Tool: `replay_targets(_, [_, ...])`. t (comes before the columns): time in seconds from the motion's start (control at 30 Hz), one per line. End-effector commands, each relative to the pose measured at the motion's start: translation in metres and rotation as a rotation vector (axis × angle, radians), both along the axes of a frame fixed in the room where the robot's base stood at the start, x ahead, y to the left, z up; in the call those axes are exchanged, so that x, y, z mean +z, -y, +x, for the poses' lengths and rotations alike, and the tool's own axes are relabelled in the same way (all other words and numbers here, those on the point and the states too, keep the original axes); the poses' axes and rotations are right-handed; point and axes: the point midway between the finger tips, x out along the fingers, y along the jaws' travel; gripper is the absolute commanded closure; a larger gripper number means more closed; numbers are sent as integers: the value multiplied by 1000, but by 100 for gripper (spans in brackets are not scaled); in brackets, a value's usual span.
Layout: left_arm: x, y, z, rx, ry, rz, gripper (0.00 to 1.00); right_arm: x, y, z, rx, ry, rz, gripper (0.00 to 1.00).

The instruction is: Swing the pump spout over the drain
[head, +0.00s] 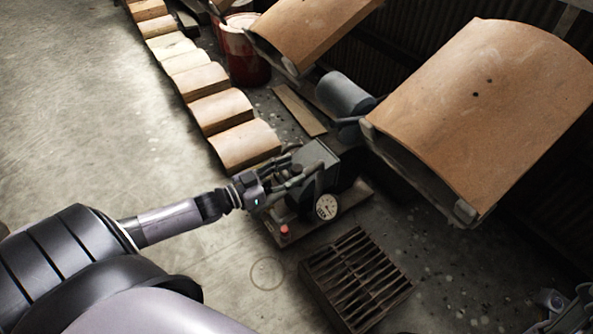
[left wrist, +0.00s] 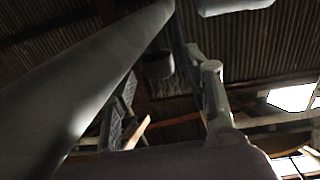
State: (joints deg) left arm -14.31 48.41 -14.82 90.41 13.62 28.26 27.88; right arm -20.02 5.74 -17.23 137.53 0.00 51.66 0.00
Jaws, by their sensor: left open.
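The pump (head: 316,157) is a dark grey box on a flat base plate, with a round white dial gauge (head: 327,207) and a red knob (head: 284,230) at its near side. I cannot clearly pick out the spout; my left gripper covers that side of the pump. The drain (head: 357,280) is a dark slatted floor grate, nearer than the pump. My left gripper (head: 297,168) is open, its fingers reaching against or just over the pump box. I cannot tell whether they touch it. In the left wrist view a jointed grey finger (left wrist: 212,95) points up. My right gripper (head: 568,306) is partly cut off at the lower right.
Curved tan panels (head: 490,105) on supports stand at the right. A grey cylinder (head: 343,92) and a loose board (head: 300,110) lie behind the pump. A row of wooden blocks (head: 222,111) and a red bucket (head: 243,55) are farther back. The concrete floor at left is clear.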

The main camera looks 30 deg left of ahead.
Motion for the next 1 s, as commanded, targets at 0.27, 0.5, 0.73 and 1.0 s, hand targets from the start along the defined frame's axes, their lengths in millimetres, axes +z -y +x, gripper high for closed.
replay_targets(0.27, [0, 11, 21, -1, 2, 0, 54, -9, 0, 0, 0, -1, 0, 59])
replay_targets(0.5, [0, 11, 22, -1, 0, 0, 54, -9, 0, 0, 0, -2, -1, 59])
replay_targets(0.73, [0, 11, 22, -1, 1, 0, 68, -9, 0, 0, 0, -2, -1, 59])
replay_targets(1.0, [0, 11, 22, -1, 1, 0, 86, -9, 0, 0, 0, -3, -1, 59])
